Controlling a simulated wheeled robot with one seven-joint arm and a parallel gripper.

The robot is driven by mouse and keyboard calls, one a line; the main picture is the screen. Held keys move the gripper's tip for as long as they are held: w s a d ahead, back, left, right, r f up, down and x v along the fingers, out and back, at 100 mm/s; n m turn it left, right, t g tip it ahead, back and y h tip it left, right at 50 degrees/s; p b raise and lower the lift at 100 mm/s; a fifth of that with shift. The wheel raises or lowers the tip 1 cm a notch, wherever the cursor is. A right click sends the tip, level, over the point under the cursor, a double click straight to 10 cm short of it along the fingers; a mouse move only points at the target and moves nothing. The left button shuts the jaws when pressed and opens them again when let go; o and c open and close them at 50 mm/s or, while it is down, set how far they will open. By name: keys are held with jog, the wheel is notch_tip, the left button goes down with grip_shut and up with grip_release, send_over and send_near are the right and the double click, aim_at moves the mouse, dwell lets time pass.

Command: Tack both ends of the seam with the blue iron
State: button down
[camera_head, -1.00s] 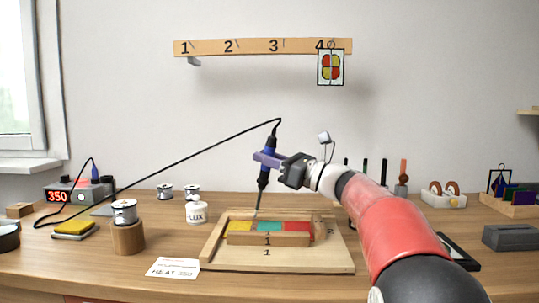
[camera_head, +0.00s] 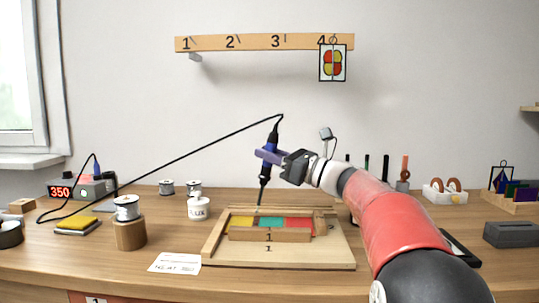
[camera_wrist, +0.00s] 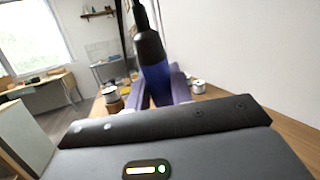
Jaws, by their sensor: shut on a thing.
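My gripper (camera_head: 270,156) is shut on the blue iron (camera_head: 270,152), which hangs tip down, nearly upright. In the wrist view the iron's blue handle (camera_wrist: 155,80) sits between the purple jaws (camera_wrist: 180,88). The iron's thin tip points at the back edge of the colored pieces on the wooden jig (camera_head: 330,258); I cannot tell whether it touches. The jig holds a yellow piece (camera_head: 241,221), a teal piece (camera_head: 270,223) and a red piece (camera_head: 298,224) side by side. The seams between them are too small to make out.
A black cord runs from the iron to the station reading 350 (camera_head: 60,191). A flux jar (camera_head: 199,208), a solder spool on a wooden block (camera_head: 129,234) and a yellow sponge (camera_head: 78,224) stand to the left. A paper card (camera_head: 174,263) lies before the jig.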

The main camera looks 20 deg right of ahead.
jog(key=shift+f+b, duration=0.3)
jog(key=shift+f, duration=0.4)
dwell(2.2)
jog(key=shift+r, duration=0.1)
